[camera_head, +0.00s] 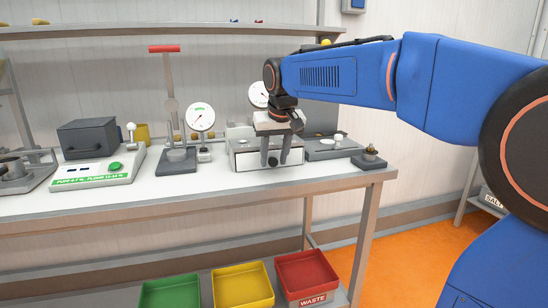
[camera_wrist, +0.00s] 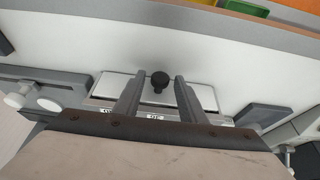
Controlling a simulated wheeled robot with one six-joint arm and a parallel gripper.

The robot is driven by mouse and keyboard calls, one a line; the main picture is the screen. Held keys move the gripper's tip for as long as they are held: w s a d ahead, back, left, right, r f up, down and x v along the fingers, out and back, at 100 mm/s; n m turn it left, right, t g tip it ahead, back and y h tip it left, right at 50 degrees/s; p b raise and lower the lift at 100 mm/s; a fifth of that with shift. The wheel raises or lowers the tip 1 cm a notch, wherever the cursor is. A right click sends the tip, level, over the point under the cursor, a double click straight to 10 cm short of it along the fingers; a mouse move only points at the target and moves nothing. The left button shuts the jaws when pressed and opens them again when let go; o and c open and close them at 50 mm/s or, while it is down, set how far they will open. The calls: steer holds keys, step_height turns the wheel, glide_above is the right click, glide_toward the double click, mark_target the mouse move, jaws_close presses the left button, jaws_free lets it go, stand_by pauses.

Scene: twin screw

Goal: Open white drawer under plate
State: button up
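The white drawer (camera_head: 246,161) is the front of a pale box on the bench, with a round black knob (camera_wrist: 159,80) on it. The drawer also shows in the wrist view (camera_wrist: 200,96), and looks shut. My gripper (camera_head: 275,162) is in front of the drawer, pointing down. In the wrist view its two fingers (camera_wrist: 156,85) are apart, one on each side of the knob, with gaps between. The gripper is open and holds nothing. In the head view the fingers hide part of the drawer front. The plate above the drawer is mostly hidden by my gripper.
A dial gauge (camera_head: 200,117) and a red-handled press (camera_head: 169,100) stand to the left. A small device (camera_head: 370,158) sits right of the box. The bench (camera_head: 200,195) is clear along its front edge. Green (camera_head: 170,294), yellow (camera_head: 242,287) and red (camera_head: 306,276) bins stand below.

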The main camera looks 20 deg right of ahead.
jaws_close()
steer(key=s, duration=0.9)
steer(key=shift+s, duration=0.15)
steer(key=shift+o, duration=1.2)
jaws_free()
steer(key=shift+r, duration=0.1)
steer(key=v, duration=1.7)
steer(key=shift+s, duration=0.15)
